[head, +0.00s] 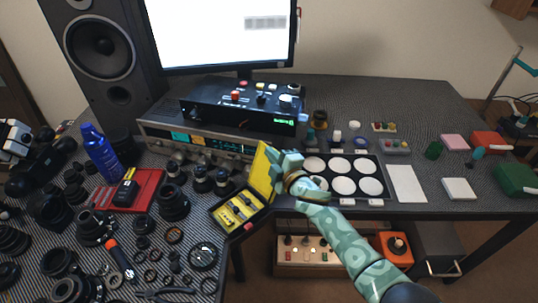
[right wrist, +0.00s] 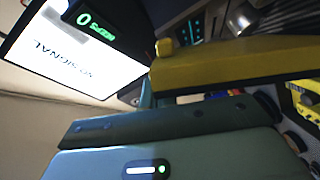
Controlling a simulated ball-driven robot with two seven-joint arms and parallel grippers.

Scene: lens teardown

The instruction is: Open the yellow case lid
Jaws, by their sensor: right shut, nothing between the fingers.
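The yellow case stands near the desk's front edge. Its dark tray (head: 223,222) holds several yellow-and-grey pieces. Its yellow lid (head: 263,174) is raised, standing up steeply at the tray's right side. In the right wrist view the lid (right wrist: 230,62) is a yellow slab across the upper middle. My right gripper (head: 279,163) is shut and empty, close against the right face of the lid; I cannot tell if it touches. My left gripper is not in view.
A black tray with white round dishes (head: 341,165) lies just right of my right gripper. A grey receiver (head: 160,131) and a monitor (head: 220,30) stand behind. Lens parts, a red tray (head: 154,180) and a blue bottle (head: 100,150) crowd the left side.

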